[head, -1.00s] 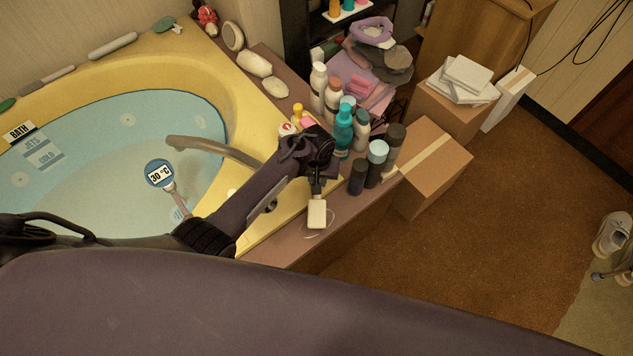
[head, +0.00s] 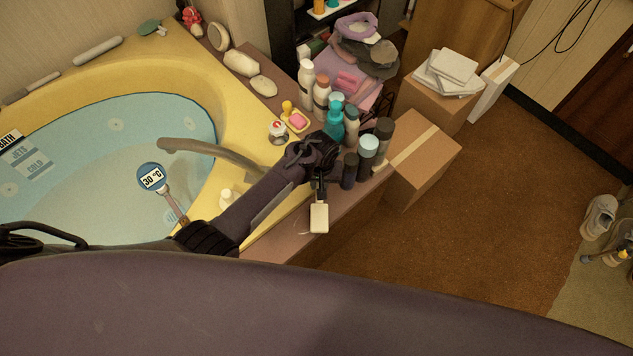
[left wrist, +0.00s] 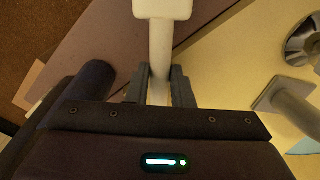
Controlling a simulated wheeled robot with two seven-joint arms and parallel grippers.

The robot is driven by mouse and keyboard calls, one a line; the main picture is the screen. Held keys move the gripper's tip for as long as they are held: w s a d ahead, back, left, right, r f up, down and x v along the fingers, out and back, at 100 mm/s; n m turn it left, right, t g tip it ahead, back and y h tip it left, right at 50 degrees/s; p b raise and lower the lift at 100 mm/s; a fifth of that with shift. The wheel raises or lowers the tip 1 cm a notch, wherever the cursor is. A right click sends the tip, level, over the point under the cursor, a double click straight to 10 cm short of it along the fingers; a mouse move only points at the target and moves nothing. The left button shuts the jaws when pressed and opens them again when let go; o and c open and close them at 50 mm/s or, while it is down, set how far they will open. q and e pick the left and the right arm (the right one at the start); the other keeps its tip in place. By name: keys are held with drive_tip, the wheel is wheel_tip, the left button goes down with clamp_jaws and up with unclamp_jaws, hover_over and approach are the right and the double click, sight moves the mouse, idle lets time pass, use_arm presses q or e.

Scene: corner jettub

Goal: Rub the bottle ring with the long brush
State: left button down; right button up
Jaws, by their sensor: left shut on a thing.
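My left gripper (head: 318,186) is shut on a pale, long-handled tool with a blocky end, which I take for the long brush (head: 319,217). It is above the brown ledge, its block end toward the front. In the left wrist view, the fingers (left wrist: 160,78) close around the pale shaft (left wrist: 161,45). Several bottles stand upright just beyond the gripper, including a teal bottle (head: 334,126), a white bottle (head: 306,78) and a dark bottle (head: 349,171). I cannot make out a separate ring mark. My right gripper is not in view.
The yellow tub (head: 240,105) with water and a curved tap (head: 205,150) lies left. A pink soap dish (head: 297,121) and small jar (head: 278,132) sit behind the gripper. Cardboard boxes (head: 425,165) stand right of the ledge.

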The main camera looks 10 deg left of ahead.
use_arm(q)
drive_tip(key=shift+w+r, duration=0.5)
drive_tip(key=shift+w, duration=0.35)
drive_tip(key=shift+w+a+r, duration=0.1)
drive_tip(key=shift+w+a, duration=0.85)
drive_tip(key=shift+w, duration=0.1)
drive_tip(key=shift+w+f, duration=0.15)
drive_tip(key=shift+f, duration=0.2)
drive_tip(key=shift+a, duration=0.1)
